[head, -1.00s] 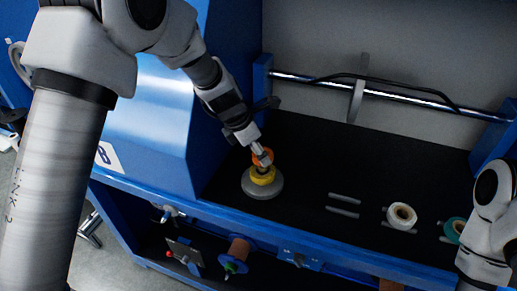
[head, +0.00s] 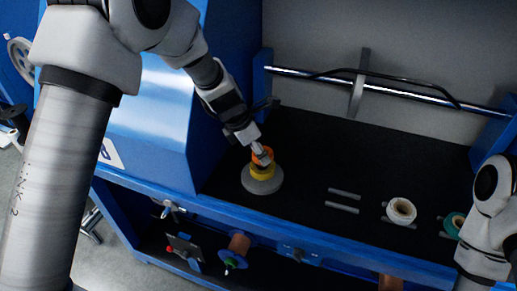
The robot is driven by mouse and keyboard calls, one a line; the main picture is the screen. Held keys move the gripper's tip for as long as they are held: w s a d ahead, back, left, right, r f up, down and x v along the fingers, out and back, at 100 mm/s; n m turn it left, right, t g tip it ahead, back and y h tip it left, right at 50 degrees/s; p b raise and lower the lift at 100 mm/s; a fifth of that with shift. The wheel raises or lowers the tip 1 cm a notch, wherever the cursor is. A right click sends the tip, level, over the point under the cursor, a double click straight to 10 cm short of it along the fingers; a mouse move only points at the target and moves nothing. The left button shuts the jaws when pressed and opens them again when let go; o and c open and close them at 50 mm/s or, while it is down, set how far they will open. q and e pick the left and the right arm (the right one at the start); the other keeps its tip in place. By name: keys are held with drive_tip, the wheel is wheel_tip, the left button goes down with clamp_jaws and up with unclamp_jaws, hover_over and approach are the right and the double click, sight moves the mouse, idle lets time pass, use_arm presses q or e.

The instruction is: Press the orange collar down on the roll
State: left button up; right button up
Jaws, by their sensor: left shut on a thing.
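The orange collar (head: 259,159) is in the jaws of my left gripper (head: 263,158), in the head view. The gripper points down and is shut on the collar. The collar is directly over the yellow roll (head: 262,172), at its top; I cannot tell whether it is fully seated. The yellow roll stands on a round grey base (head: 262,184) on the black bench top. The gripper fingers hide part of the collar and the roll's top. My right arm shows at the right edge, but its gripper is out of frame.
A white roll (head: 401,211) lies to the right, with a teal roll (head: 454,224) beyond it, partly behind my right arm. Short grey pegs (head: 343,201) lie between. A steel bar (head: 400,90) crosses the back. A blue housing (head: 150,110) stands close left of the roll.

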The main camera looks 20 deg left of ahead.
idle(0.4)
use_arm(q)
drive_tip(key=shift+f+b, duration=0.9)
drive_tip(key=shift+f, duration=0.5)
drive_tip(key=shift+r, duration=0.1)
drive_tip(key=o, duration=1.2)
drive_tip(key=shift+o, duration=0.2)
